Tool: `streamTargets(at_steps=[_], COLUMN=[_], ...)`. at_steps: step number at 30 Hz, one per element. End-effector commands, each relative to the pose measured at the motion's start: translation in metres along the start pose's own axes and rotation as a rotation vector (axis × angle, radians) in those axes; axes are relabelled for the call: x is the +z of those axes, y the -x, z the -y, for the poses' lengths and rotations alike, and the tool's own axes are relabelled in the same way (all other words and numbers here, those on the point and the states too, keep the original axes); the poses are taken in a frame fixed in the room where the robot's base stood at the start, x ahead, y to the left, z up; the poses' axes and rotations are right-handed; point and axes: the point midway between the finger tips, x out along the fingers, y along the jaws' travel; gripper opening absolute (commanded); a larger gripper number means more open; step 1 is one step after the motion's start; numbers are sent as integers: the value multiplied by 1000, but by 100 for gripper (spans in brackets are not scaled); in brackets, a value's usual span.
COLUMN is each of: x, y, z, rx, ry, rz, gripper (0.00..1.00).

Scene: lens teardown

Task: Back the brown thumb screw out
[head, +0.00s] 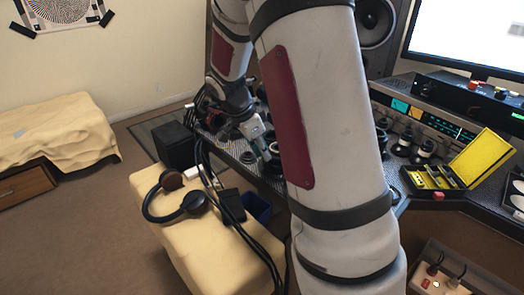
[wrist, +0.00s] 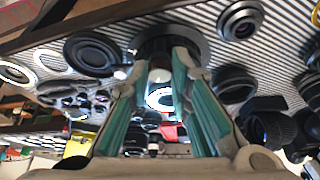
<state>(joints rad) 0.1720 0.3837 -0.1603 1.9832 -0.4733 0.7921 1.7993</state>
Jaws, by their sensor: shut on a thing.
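My gripper (wrist: 160,72) has its green-lined fingers closed in at the tips, against the near side of a dark round lens barrel (wrist: 172,42) in the wrist view. The fingertips are shut on a small piece at the barrel, taken as the brown thumb screw; the fingers hide most of it and its colour is not clear. In the head view my gripper (head: 264,148) points down at the bench left of my large arm link. The lens it works on cannot be made out there.
Several lens parts lie on the striped mat around the barrel, including a dark ring (wrist: 92,54) and a lens (wrist: 240,20). In the head view, an open yellow case (head: 478,160) stands at right and headphones (head: 178,196) lie on a cream-covered seat (head: 190,250).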

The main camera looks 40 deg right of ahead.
Motion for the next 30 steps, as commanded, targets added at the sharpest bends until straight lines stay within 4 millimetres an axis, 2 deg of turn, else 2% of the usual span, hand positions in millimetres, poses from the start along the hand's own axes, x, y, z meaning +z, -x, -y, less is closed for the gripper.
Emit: streamTargets(at_steps=[8,30], x=[1,-7], y=[-1,0], z=[-2,-12], rx=[-77,-340], ry=[177,819], rz=[1,1], gripper=[0,0])
